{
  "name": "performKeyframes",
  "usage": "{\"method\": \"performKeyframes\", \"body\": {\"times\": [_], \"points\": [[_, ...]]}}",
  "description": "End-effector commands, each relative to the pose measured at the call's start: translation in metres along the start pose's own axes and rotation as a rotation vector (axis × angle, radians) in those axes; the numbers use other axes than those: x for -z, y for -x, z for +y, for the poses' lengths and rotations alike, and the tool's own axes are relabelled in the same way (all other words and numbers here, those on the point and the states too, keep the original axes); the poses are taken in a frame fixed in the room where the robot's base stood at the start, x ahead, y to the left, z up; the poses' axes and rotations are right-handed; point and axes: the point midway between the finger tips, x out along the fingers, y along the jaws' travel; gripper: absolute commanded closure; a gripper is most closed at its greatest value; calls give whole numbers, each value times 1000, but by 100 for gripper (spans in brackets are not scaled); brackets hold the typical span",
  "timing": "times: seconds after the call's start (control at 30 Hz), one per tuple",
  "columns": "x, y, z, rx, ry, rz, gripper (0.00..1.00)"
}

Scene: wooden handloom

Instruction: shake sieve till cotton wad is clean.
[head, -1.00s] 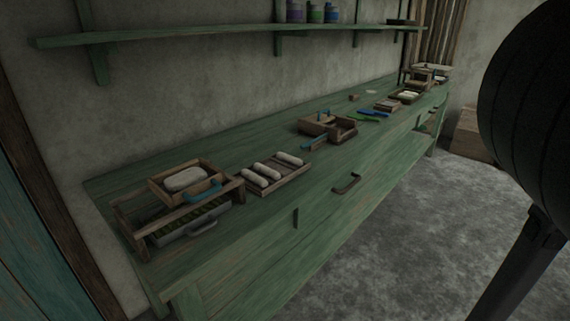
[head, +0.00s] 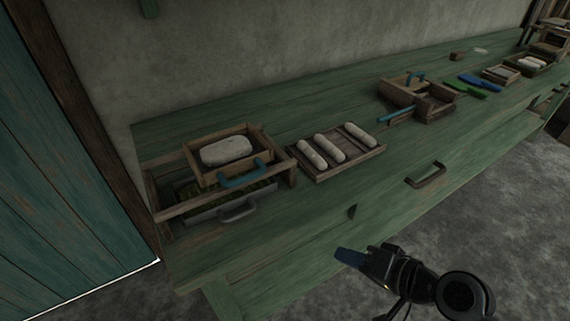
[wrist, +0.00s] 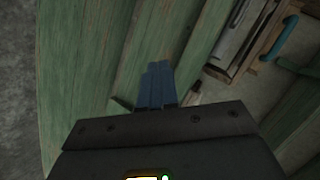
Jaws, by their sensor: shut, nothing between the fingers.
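The cotton wad (head: 226,151) is a pale oblong lump lying in the sieve (head: 257,137), a shallow wooden frame with a blue handle (head: 243,175). The sieve rests on a wooden stand at the left end of the green bench. Below it is a grey tray (head: 207,214) with a grey handle and dark greenish contents. My gripper (head: 350,258) has blue fingers, is shut and empty, and is in front of the bench, right of the sieve and apart from it. The wrist view shows the blue fingers (wrist: 156,84) together over green boards.
A wooden tray with several white rolls (head: 334,150) lies right of the sieve. Farther right on the green bench (head: 290,215) are a wooden box (head: 437,108) with blue handles, and blue and green tools (head: 480,83).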

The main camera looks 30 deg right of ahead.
Motion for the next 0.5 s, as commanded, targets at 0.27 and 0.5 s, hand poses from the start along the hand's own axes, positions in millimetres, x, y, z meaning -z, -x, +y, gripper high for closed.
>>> {"method": "performKeyframes", "body": {"times": [0.27, 0.5], "points": [[92, -17, -71, 283, -148, -185, 100], [139, 3, -112, 447, -146, -307, 100]]}}
